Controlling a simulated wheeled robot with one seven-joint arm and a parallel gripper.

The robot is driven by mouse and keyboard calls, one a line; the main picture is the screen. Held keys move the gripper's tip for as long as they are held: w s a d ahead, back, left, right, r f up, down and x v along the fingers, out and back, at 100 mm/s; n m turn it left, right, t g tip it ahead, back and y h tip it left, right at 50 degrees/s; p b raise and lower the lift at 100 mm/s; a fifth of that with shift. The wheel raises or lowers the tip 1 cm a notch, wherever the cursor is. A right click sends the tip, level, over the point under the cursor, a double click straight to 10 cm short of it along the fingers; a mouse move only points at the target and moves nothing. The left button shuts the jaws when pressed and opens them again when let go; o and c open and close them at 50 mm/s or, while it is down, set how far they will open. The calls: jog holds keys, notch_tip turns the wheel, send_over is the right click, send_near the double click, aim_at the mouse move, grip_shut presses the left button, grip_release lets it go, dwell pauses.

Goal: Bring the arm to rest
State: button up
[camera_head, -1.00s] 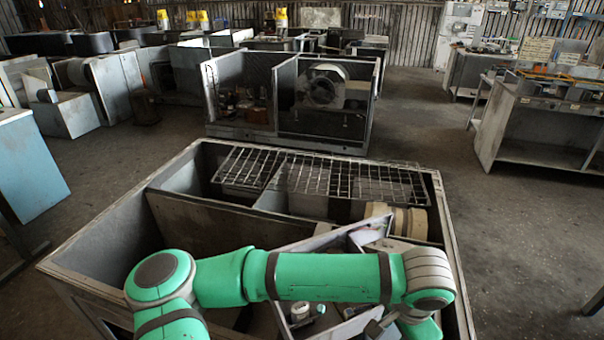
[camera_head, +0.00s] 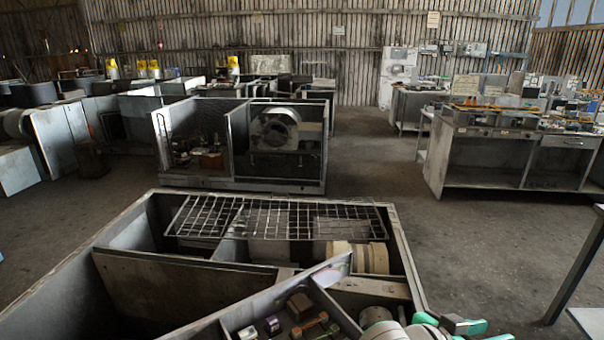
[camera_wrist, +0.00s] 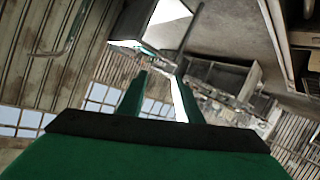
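My gripper (camera_wrist: 160,82) shows in the wrist view with its two green fingers apart and nothing between them. The wrist view is tilted and looks past the fingers toward walls, windows and distant furniture. In the head view, grey and green parts of my arm show at the bottom edge, right of centre. They are over the right front part of a large open metal housing (camera_head: 186,279). Most of the arm is out of the frame or cut off.
A wire grid (camera_head: 277,218) lies across the back of the housing. Small parts lie in a compartment at the front. A second open housing (camera_head: 240,186) with a blower wheel (camera_head: 275,128) stands behind. A workbench (camera_head: 500,160) is at the right. Bare floor (camera_head: 465,240) lies between.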

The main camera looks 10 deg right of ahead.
jog(key=w+a+r+n+t+h, duration=0.3)
jog(key=w+a+n+t, duration=0.3)
jog(key=n+t, duration=0.3)
jog(key=s+a+f+n+t+y, duration=0.1)
jog(key=a+f+n+t+y, duration=0.7)
jog(key=a+f, duration=0.6)
jog(key=s+a+f+m+g+y, duration=0.2)
jog(key=s+a+f+y, duration=0.2)
jog(key=s+a, duration=0.6)
jog(key=s+a+f+m+g+y, duration=0.1)
jog(key=s+a+f+m+y, duration=0.1)
jog(key=s+a+f+y, duration=0.3)
jog(key=s+a+f, duration=0.2)
jog(key=s+a, duration=0.1)
jog(key=s, duration=0.2)
jog(key=s+a+f, duration=0.2)
jog(key=s+a, duration=0.1)
jog(key=s, duration=0.3)
jog(key=shift+s+f+g, duration=0.15)
jog(key=shift+f+g, duration=0.15)
jog(key=shift+g, duration=0.1)
